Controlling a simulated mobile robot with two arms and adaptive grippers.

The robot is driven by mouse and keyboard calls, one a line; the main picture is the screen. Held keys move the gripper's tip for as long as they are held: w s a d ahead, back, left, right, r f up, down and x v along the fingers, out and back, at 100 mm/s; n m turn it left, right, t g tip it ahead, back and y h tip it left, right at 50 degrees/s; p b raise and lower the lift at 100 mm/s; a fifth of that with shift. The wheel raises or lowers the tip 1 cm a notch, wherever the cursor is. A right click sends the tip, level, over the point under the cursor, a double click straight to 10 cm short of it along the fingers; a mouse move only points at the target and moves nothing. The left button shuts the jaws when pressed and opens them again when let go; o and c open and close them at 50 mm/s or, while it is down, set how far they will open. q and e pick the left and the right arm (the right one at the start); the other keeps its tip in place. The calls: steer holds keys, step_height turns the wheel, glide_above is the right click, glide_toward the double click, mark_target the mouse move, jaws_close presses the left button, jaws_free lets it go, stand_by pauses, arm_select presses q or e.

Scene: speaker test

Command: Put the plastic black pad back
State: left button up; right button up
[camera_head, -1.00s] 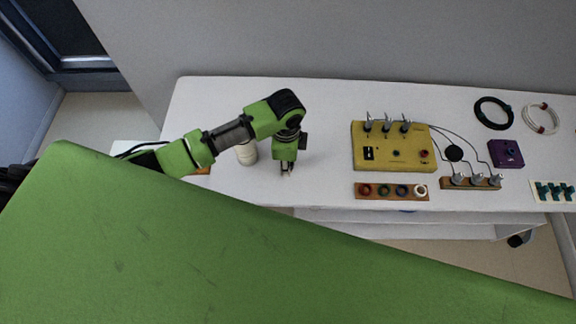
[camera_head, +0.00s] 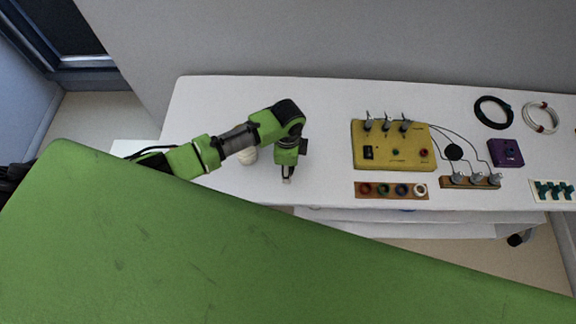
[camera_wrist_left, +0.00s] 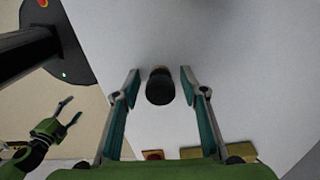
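A round black pad (camera_head: 454,153) lies on the white table among the wires right of the yellow box. I cannot tell whether it is the pad meant. My left gripper (camera_head: 287,180) is low over the table, left of the yellow box. In the left wrist view its fingers (camera_wrist_left: 160,76) are spread. A small dark rounded object (camera_wrist_left: 160,90) with a brownish far edge shows between them, with gaps on both sides; its height is unclear. My right gripper (camera_wrist_left: 69,112) shows at the left of the wrist view, its fingers apart and empty.
The yellow box (camera_head: 392,146) with metal posts stands mid-table. A strip with coloured rings (camera_head: 391,190) lies before it. A purple box (camera_head: 506,153) and cable coils (camera_head: 493,112) are at right. Bare table surrounds the gripper.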

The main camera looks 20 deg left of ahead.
arm_select(q)
step_height(320, 180, up, 12)
steer(key=shift+r+b, duration=0.15)
steer(key=shift+b, duration=0.25)
stand_by(0.3)
stand_by(0.5)
